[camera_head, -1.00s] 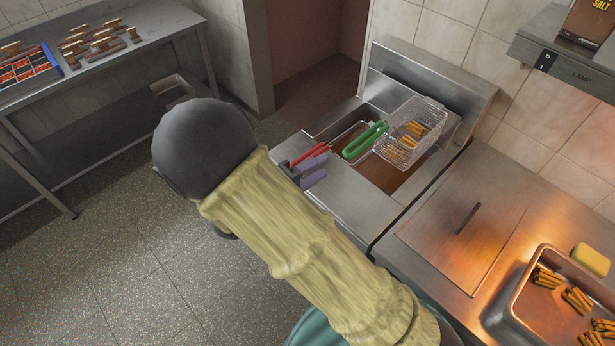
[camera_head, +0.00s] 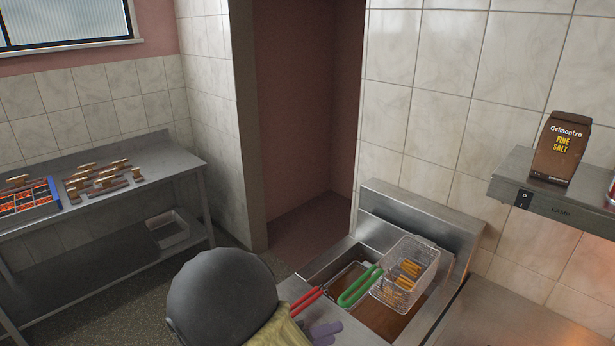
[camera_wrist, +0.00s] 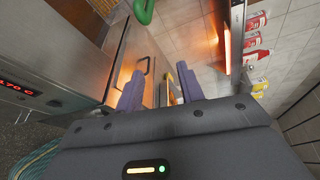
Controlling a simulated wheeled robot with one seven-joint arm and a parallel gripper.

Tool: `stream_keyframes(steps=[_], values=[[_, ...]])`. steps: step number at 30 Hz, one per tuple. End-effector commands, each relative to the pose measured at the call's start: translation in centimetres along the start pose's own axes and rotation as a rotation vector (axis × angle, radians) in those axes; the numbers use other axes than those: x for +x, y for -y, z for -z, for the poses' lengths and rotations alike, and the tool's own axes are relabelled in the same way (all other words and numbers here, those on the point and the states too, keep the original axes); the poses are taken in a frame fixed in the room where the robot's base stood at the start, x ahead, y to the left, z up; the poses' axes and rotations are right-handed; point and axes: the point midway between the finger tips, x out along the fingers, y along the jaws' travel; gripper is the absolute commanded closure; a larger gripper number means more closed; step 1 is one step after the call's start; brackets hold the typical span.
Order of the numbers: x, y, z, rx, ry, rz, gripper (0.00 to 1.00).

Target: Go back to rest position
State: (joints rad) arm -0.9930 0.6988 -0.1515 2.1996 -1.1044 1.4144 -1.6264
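My gripper (camera_wrist: 160,92) shows in the wrist view with its two purple fingers apart and nothing between them. A wire basket with a green handle (camera_head: 408,272) holds several fries and rests tilted over the fryer. A second basket's red handle (camera_head: 307,300) lies to its left.
A salt bag (camera_head: 562,149) stands on the lamp shelf (camera_head: 545,197) at right. A steel table (camera_head: 180,170) at left bears a blue crate (camera_head: 30,197) and several small wooden-handled items. A doorway opening (camera_head: 300,120) is at the back.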

Motion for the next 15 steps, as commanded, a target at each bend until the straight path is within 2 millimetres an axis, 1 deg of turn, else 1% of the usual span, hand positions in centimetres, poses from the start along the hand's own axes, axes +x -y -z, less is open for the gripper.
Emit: stream_keyframes(steps=[1, 3, 5, 6, 8, 9, 11, 12, 14, 15], values=[[1.7, 0.4, 1.4, 0.106, -0.100, -0.053, 0.62], [3.3, 0.4, 3.5, 0.279, -0.248, -0.124, 0.62], [4.3, 0.3, 5.3, 0.439, -0.381, -0.171, 0.62], [4.8, 0.2, 6.4, 0.549, -0.471, -0.196, 0.62], [5.3, 0.1, 7.9, 0.720, -0.607, -0.220, 0.62], [5.5, 0.1, 8.8, 0.834, -0.697, -0.228, 0.62], [5.6, 0.0, 9.9, 1.011, -0.834, -0.230, 0.62], [5.6, -0.1, 10.5, 1.131, -0.927, -0.224, 0.62], [5.6, -0.1, 11.1, 1.314, -1.064, -0.204, 0.62], [5.5, -0.1, 11.3, 1.437, -1.155, -0.182, 0.62]])
